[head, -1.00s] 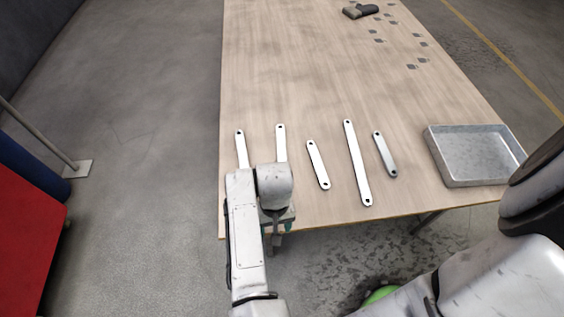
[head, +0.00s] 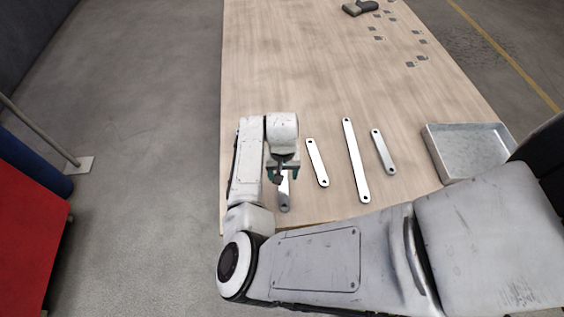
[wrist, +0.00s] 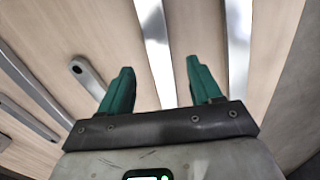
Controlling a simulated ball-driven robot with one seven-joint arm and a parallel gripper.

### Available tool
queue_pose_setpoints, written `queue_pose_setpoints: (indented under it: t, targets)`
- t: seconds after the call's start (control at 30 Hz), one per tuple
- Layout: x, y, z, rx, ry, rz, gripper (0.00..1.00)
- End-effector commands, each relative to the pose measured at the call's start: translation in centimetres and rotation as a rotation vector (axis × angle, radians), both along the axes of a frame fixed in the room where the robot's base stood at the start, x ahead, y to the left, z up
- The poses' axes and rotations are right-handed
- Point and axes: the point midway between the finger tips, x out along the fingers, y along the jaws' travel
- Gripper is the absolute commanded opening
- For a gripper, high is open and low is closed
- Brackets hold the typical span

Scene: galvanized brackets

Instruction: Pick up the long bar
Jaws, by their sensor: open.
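Several pale metal bars with a hole at each end lie apart on the table. The longest one in full view is a bar (head: 355,160) right of centre in the head view. My gripper (head: 282,174) is open and empty above another long bar (head: 284,197), whose near end shows below it; my wrist hides the rest. In the wrist view this bar (wrist: 155,45) lies between the green fingers (wrist: 160,80). A further bar (wrist: 238,40) lies right of it there; my arm hides it in the head view. I cannot tell which of these is longest.
Two shorter bars (head: 317,162) (head: 383,151) lie on either side of the fully visible long bar. A grey metal tray (head: 433,156) stands at the table's right edge. Small grey pieces (head: 411,64) and a dark object (head: 359,8) lie far back. The table's middle is clear.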

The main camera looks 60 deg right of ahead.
Motion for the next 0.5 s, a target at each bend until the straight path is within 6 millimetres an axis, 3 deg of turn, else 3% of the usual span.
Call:
queue_pose_setpoints:
  t: [0.17, 0.5]
  targets:
    - [-0.2, 0.1, -1.1, 0.002, 0.001, 0.000, 0.64]
    - [-0.5, 0.3, -5.3, 0.001, 0.000, -0.001, 0.64]
